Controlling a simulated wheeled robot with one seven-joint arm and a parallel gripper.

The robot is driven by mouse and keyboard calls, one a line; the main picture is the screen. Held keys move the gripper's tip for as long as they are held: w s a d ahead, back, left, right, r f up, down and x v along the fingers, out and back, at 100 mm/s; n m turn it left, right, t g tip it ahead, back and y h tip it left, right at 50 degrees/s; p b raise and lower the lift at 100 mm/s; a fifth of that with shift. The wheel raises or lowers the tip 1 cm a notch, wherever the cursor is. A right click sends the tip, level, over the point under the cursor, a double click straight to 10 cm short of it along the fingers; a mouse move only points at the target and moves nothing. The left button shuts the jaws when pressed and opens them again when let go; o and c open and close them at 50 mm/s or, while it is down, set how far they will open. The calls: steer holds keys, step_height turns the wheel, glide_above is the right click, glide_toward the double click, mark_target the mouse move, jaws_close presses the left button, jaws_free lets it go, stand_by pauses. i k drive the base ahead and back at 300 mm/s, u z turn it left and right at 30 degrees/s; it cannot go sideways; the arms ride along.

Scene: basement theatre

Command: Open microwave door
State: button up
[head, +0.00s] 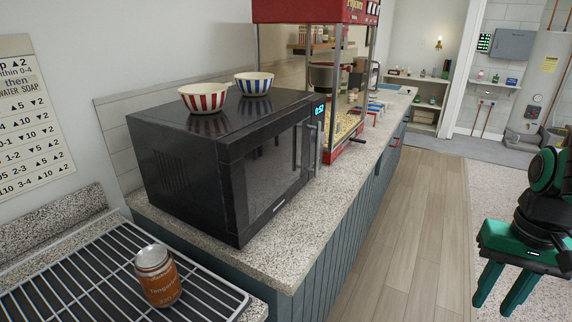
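A black microwave (185,165) sits on the speckled counter, its front turned to the right. Its dark glass door (270,178) looks shut, flush with the body. A vertical handle (309,146) is at the door's far edge, beside a lit blue clock display (320,109). My gripper (493,306) hangs at the lower right over the floor, fingers pointing down. Its two green fingers are apart with nothing between them. It is well clear of the microwave, to the right of the counter.
A red-striped bowl (204,98) and a blue-striped bowl (254,84) stand on the microwave. A red popcorn machine (345,140) is just behind it. A can (157,275) stands on a wire rack (82,268) at front left. The wooden floor (420,220) beside the counter is clear.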

mark_target(263, 163)
steer(key=u, duration=2.3)
steer(key=k, duration=0.9)
steer(key=z, duration=1.75)
steer(key=i, duration=1)
steer(key=u, duration=0.05)
